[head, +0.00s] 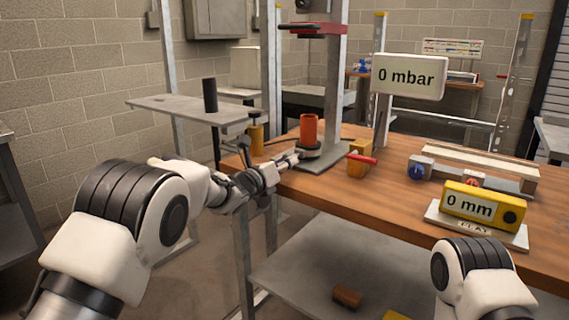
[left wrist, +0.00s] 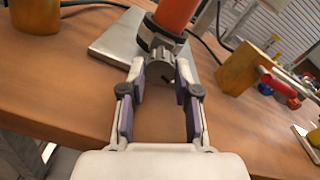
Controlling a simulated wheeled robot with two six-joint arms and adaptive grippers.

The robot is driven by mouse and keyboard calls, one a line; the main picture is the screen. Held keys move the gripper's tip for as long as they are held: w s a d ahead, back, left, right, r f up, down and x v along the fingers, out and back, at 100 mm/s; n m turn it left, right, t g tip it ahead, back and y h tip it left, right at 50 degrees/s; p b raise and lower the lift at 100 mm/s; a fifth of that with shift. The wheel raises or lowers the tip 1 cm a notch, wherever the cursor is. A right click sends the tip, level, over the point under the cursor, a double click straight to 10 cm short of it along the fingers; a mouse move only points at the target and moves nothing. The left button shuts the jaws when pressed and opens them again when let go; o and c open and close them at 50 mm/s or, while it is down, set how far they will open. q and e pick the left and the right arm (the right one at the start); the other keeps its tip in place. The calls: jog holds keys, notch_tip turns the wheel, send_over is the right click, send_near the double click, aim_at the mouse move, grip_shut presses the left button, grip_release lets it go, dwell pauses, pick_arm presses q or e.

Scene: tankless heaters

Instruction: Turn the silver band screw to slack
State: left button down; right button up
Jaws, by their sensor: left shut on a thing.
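A red upright cylinder (head: 309,128) stands on the grey stand at the table's left end, and its lower part shows in the left wrist view (left wrist: 177,12). A silver and dark band (left wrist: 158,36) goes around its foot. The silver band screw (left wrist: 160,65) sticks out from the band towards me. My left gripper (head: 290,159) reaches in from the left at band height. In the left wrist view its fingertips (left wrist: 160,72) are on either side of the screw, shut on it. The screw's exact angle is hidden by the fingers. My right gripper is out of view.
A yellow block with a red handle (head: 360,160) stands close right. Displays read "0 mbar" (head: 408,76) and "0 mm" (head: 470,204). The table front (head: 350,190) is bare.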

pick_arm(q)
jog(key=n+p, duration=0.1)
jog(key=n, duration=0.3)
jog(key=shift+r+n, duration=0.15)
jog(key=shift+n, duration=0.15)
jog(key=n+p, duration=0.3)
jog(key=n, duration=0.1)
jog(key=shift+r, duration=0.1)
jog(key=n+g+p, duration=0.1)
jog(key=n+p, duration=0.3)
jog(key=n, duration=0.2)
jog(key=shift+r+n, duration=0.1)
jog(key=shift+n, duration=0.2)
jog(key=n+p, duration=0.2)
jog(key=shift+n, duration=0.4)
jog(key=shift+n+h+p, duration=0.3)
jog(key=shift+n+p, duration=0.15)
jog(key=shift+n, duration=0.25)
jog(key=c, duration=0.8)
grip_release()
jog(key=shift+f, duration=0.2)
